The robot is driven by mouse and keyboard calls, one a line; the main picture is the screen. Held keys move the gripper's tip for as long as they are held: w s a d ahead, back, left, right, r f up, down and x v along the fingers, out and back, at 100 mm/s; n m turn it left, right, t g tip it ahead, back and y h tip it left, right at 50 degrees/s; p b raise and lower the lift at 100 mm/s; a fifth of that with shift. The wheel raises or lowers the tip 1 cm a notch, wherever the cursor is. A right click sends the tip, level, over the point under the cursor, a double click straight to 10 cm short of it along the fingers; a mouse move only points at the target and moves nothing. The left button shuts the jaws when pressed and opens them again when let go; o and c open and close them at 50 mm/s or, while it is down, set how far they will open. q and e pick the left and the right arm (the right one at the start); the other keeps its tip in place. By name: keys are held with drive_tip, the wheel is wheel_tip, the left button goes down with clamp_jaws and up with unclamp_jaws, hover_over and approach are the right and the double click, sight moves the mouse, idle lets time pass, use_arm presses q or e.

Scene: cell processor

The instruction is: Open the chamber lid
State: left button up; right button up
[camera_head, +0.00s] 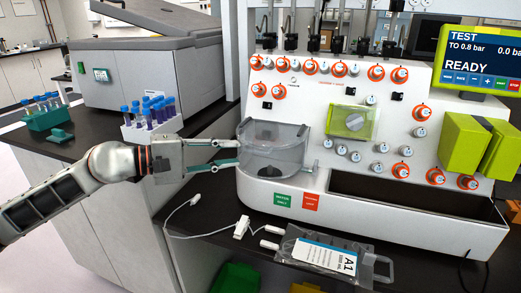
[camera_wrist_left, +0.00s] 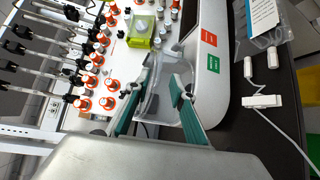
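The clear chamber lid (camera_head: 268,152) covers the rounded chamber at the front left of the white cell processor (camera_head: 330,100). It looks down; whether it is fully closed is hard to tell. It also shows in the left wrist view (camera_wrist_left: 160,101), between and beyond the fingers. My left gripper (camera_head: 238,152) is at the lid's left side, its two teal fingers apart, one above the other. In the left wrist view, the gripper (camera_wrist_left: 163,77) has a clear gap between its fingertips. Whether a finger touches the lid cannot be told. My right gripper is not in view.
A bag labelled A1 (camera_head: 322,262) with white tubing lies on the dark counter in front of the machine. Tube racks (camera_head: 150,128) stand at the left, before a grey centrifuge (camera_head: 150,60). Orange-ringed knobs cover the machine's face. A green display (camera_head: 480,58) is at right.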

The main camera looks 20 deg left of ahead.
sight(254, 152)
use_arm(q)
drive_tip(key=x, duration=0.3)
drive_tip(key=p+x, duration=0.1)
drive_tip(key=x, duration=0.1)
drive_tip(key=shift+w+d+r, duration=0.15)
drive_tip(key=shift+w+d, duration=0.05)
drive_tip(key=shift+d, duration=0.2)
drive_tip(key=shift+w+d+f, duration=0.25)
drive_tip(key=shift+w+d, duration=0.15)
clamp_jaws()
